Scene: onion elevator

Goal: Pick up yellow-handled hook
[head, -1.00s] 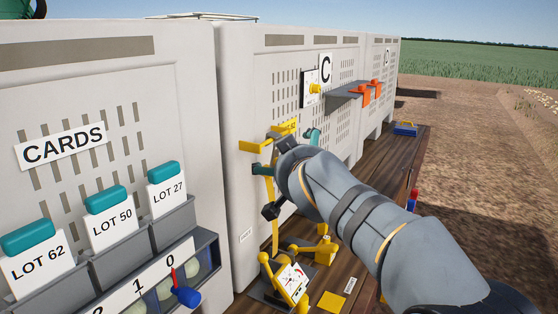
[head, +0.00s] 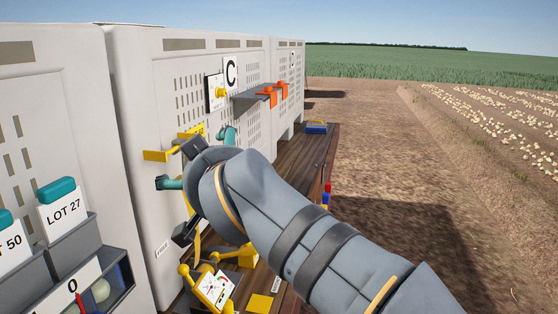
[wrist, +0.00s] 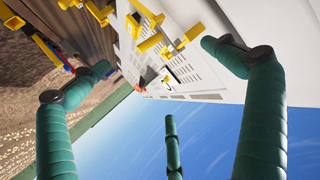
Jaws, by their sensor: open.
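Yellow parts (head: 157,156) stick out from the pale cabinet below the C sign, next to my gripper; I cannot tell which is the yellow-handled hook's handle. In the wrist view, yellow pieces (wrist: 151,42) lie ahead between my fingers. My gripper (head: 198,160) is at the cabinet face, its teal fingers spread and partly hidden by my wrist. In the wrist view my gripper (wrist: 156,56) is open, with nothing held between its fingertips. A narrow yellow strip (head: 195,246) hangs below, partly hidden by my arm.
A yellow device with a dial (head: 213,288) stands on the wooden shelf (head: 284,174) below my gripper. An orange-topped grey bracket (head: 262,95) and a yellow-knobbed dial (head: 215,92) project from the cabinet beyond. Card holders (head: 70,235) stand at left. Open ground lies right.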

